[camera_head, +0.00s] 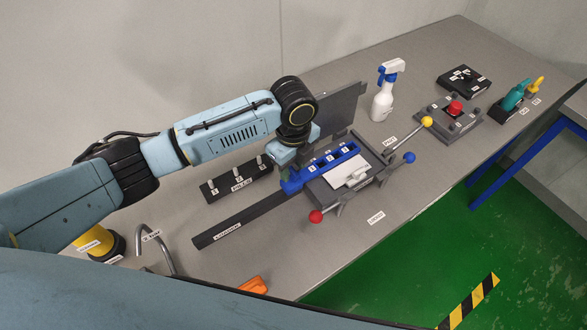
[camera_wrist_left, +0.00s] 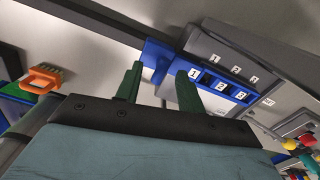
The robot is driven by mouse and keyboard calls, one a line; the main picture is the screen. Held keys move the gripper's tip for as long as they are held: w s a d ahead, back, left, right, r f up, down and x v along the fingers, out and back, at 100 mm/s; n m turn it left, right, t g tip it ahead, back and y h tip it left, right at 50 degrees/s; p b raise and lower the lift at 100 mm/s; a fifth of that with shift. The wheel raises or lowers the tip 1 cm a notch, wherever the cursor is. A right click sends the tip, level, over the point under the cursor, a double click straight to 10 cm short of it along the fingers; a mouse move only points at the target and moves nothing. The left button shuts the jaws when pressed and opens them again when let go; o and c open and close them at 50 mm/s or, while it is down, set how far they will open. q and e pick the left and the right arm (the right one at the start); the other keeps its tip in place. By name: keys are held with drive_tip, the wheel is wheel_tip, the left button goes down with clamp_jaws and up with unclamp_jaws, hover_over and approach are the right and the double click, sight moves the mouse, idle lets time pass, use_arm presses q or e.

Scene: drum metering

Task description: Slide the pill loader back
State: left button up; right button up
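The blue pill loader (camera_head: 330,162), with slots numbered 1, 2 and 3, lies along the back of the grey metering device (camera_head: 350,185). It also shows in the left wrist view (camera_wrist_left: 215,88). A blue tab (camera_wrist_left: 158,54) sticks out at its left end, above the dark rail (camera_head: 240,220). My left gripper (camera_wrist_left: 160,70) points down at this end, its green fingers wide apart with the tab between or just beyond their tips. Contact cannot be told. In the head view the wrist hides the fingers. My right gripper is not in view.
A block with several switches (camera_head: 237,180) stands left of the loader, and a dark upright panel (camera_head: 345,108) behind it. Levers with red (camera_head: 316,216), blue (camera_head: 409,157) and yellow (camera_head: 427,121) knobs surround the device. A spray bottle (camera_head: 384,95) stands behind right.

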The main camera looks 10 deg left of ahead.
use_arm(q)
drive_tip(key=shift+f, duration=1.1)
clamp_jaws()
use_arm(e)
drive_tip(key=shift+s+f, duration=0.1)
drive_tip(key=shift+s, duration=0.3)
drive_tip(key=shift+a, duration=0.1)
